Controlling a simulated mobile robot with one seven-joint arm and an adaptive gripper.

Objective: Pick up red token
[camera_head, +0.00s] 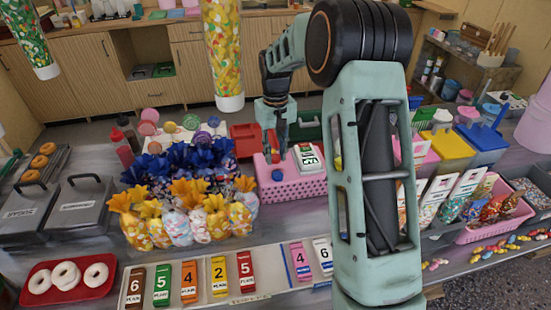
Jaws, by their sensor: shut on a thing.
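My gripper (273,152) is away from that row, farther back, low over the left part of a pink basket (262,187). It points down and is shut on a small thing. Some red shows between the fingers, but the thing is too small and covered to name. A blue round thing (277,175) is just below the fingertips, and a green and white piece (308,158) is to the right.
Flower-topped sweet bags (190,220) crowd the counter left of my gripper. A red tray (68,283) of white doughnuts is at front left. My arm hides much of the right middle. Pink and white tokens (301,262) lie right of the red one.

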